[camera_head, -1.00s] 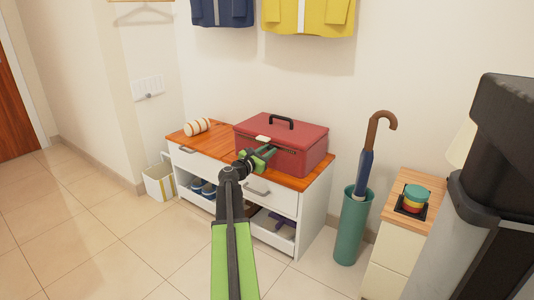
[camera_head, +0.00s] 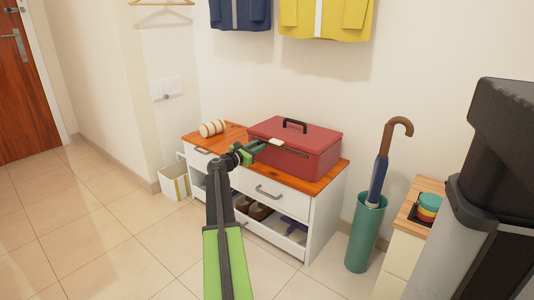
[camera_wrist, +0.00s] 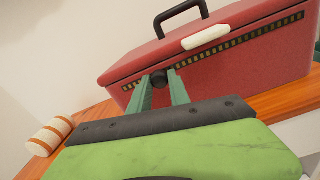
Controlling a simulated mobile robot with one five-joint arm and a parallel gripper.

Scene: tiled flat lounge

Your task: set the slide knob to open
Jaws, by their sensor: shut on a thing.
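The red box (camera_head: 310,160) with a black carry handle stands on the wooden top of a white cabinet. In the wrist view its front (camera_wrist: 245,65) has a long dark slot strip with yellowish marks (camera_wrist: 250,36). A small black round knob (camera_wrist: 158,78) sits near the strip's left end. My gripper (camera_wrist: 161,90) is shut on this knob, one green finger on each side. In the head view my gripper (camera_head: 260,147) is at the box's front left, and the knob is hidden there. A white oblong piece (camera_wrist: 206,38) is at the lid's front edge, right of my fingers.
A striped roll (camera_head: 213,128) lies left of the box on the cabinet top (camera_head: 322,181). A green umbrella stand (camera_head: 364,235) is right of the cabinet. A white bin (camera_head: 174,182) stands at its left. The tiled floor at left is clear.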

